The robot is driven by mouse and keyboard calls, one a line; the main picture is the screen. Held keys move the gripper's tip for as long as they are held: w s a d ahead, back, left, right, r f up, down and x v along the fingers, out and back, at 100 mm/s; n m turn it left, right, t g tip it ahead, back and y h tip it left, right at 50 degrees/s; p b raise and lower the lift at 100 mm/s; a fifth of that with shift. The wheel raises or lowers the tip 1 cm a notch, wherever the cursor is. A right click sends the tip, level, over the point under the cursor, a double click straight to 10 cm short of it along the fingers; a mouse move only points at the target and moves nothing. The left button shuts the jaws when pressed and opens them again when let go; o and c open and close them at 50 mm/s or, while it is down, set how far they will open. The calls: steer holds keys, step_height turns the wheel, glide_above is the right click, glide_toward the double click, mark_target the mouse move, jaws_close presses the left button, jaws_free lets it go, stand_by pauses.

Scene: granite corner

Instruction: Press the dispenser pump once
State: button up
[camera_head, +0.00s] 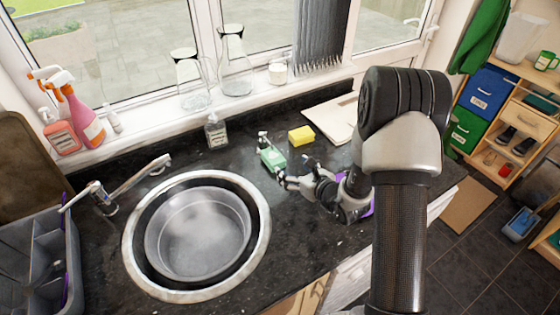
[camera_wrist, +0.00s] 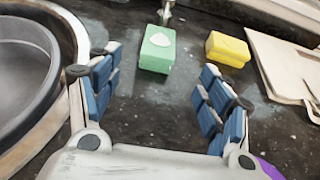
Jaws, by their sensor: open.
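My gripper (camera_head: 293,172) is just to the right and front of the dispenser in the head view. In the wrist view my gripper (camera_wrist: 160,82) is open, with blue-padded fingers spread wide and nothing between them. I cannot tell from the pictures whether a finger touches the bottle.
A yellow sponge (camera_head: 301,135) and pale boards (camera_head: 333,117) lie right of the dispenser. A round sink (camera_head: 255,252) with a faucet (camera_head: 138,178) is at left. A small grey bottle (camera_head: 216,132) stands behind. Glass vases (camera_head: 236,75) are on the sill.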

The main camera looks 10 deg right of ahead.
mark_target(275, 157)
steer(key=b+x, duration=0.2)
steer(key=x, duration=1.2)
steer(key=shift+w+a+f, duration=0.15)
steer(key=shift+w+f, duration=0.1)
steer(key=shift+w, duration=0.05)
steer(key=shift+c, duration=0.3)
steer(key=c, duration=1.1)
steer(key=shift+o, duration=0.2)
steer(key=shift+s, duration=0.1)
